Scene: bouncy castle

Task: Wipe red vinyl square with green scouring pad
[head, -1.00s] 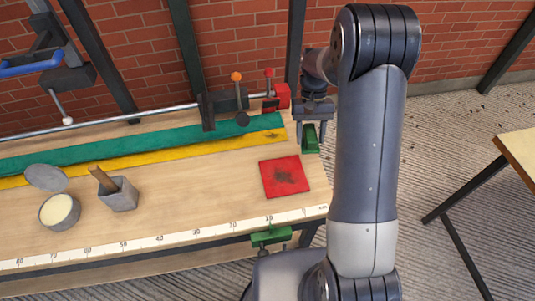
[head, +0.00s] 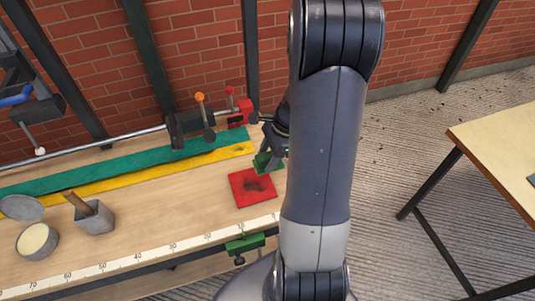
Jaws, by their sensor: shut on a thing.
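The red vinyl square (head: 246,194) lies flat on the wooden workbench near its right end, with a dark smudge around its middle. My gripper (head: 268,157) is shut on the green scouring pad (head: 263,165). The pad is tilted and shows just beyond the square's upper right edge. I cannot tell whether it touches the square. My arm hides part of the gripper and the bench's right end.
A green strip and a yellow strip (head: 150,172) lie along the bench behind the square. A metal rail with clamps (head: 190,126) runs behind them. An open tin (head: 37,241) and a grey pot (head: 96,220) stand at left. A green clamp (head: 245,243) grips the front edge.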

